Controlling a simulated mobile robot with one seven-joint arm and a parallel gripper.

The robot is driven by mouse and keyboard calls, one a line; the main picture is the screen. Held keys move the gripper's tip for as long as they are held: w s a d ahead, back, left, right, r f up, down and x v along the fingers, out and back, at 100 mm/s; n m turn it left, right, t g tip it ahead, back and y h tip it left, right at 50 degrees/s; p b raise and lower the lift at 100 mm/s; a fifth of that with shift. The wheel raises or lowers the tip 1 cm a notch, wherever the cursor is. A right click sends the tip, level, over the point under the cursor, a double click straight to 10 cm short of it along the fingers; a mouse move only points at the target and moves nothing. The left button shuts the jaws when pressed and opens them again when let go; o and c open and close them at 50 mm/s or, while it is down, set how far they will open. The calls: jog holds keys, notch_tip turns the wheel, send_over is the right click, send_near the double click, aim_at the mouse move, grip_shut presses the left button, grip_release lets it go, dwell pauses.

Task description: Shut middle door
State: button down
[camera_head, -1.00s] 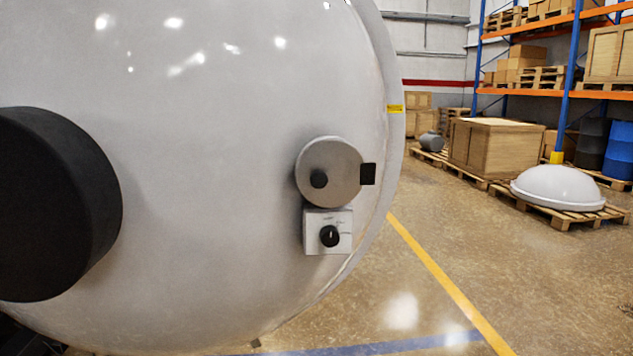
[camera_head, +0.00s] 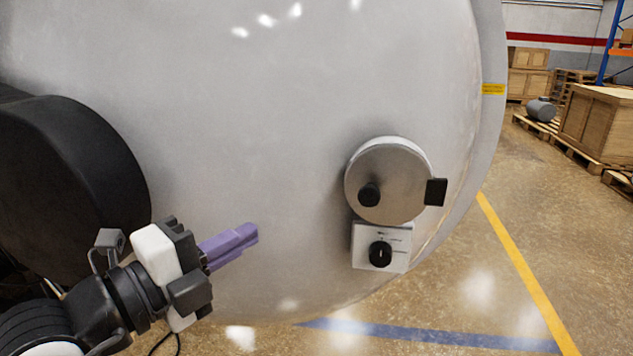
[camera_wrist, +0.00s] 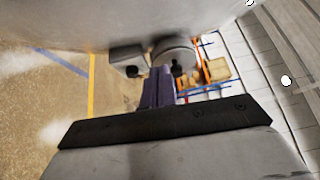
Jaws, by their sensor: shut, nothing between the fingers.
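A large pale, glossy rounded door (camera_head: 270,120) fills most of the head view. A round metal disc (camera_head: 392,165) with a black knob (camera_head: 369,195) and a black tab (camera_head: 436,191) sits on its right part. Below the disc is a small white box with a black dial (camera_head: 380,254). My gripper (camera_head: 252,233), with purple fingers, is shut and empty at the lower left of the disc, apart from it. In the wrist view the fingers (camera_wrist: 158,74) point toward the disc (camera_wrist: 174,50) and the box (camera_wrist: 128,60). Whether the door stands ajar is unclear.
A big black cylinder (camera_head: 75,180) stands out at the left, behind my arm. Wooden crates (camera_head: 605,125) and a grey tank (camera_head: 541,109) stand on pallets at the far right. The floor right of the door, with a yellow line (camera_head: 525,270), is clear.

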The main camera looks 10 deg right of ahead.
jog(key=p, duration=0.5)
send_near(317, 184)
jog(key=d, duration=0.4)
jog(key=shift+w+d+r+p, duration=0.1)
jog(key=shift+w+p, duration=0.1)
jog(key=shift+w, duration=0.35)
jog(key=shift+w+d+r+p, duration=0.1)
jog(key=shift+w+p, duration=0.1)
jog(key=shift+w, duration=0.4)
jog(key=shift+w+f, duration=0.15)
jog(key=shift+w, duration=0.6)
jog(key=shift+w+d, duration=0.1)
